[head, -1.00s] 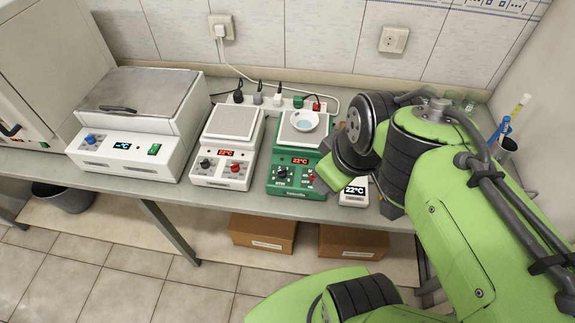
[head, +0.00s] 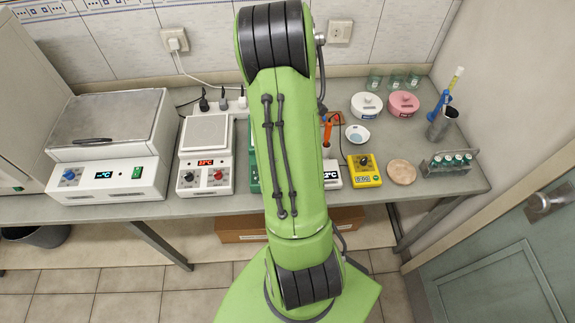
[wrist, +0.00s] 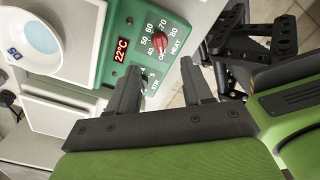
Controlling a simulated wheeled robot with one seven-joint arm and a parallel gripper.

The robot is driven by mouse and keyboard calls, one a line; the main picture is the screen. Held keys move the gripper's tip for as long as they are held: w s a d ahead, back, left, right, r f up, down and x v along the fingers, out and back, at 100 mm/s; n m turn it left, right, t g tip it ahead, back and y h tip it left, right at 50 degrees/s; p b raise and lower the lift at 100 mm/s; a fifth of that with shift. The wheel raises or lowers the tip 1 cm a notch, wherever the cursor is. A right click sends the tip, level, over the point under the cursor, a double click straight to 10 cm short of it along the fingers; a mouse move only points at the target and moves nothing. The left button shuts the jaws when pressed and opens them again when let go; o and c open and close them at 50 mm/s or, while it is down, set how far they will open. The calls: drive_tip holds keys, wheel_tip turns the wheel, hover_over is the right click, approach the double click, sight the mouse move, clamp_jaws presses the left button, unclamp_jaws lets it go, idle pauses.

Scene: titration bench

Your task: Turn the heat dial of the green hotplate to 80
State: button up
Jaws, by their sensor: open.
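The green hotplate (wrist: 122,20) fills the upper left of the wrist view. Its display (wrist: 121,50) reads 22°C. Its red heat dial (wrist: 160,42) has numbers from 40 to 80 around it; where its pointer stands is too small to tell. My gripper (wrist: 160,66) is open and empty, its fingertips just short of the dial, which shows in line with the gap between them. In the head view my arm covers most of the green hotplate (head: 254,168) and my gripper is hidden.
A dish (wrist: 30,38) stands on the hotplate's top. A white hotplate (head: 207,155) stands to its left. A yellow device (head: 364,172), an orange-handled tool (head: 327,130) and a tube rack (head: 448,163) are to its right. Bare bench shows near the front right.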

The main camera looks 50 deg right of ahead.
wheel_tip(320, 180, down, 8)
drive_tip(key=shift+r, duration=0.25)
clamp_jaws()
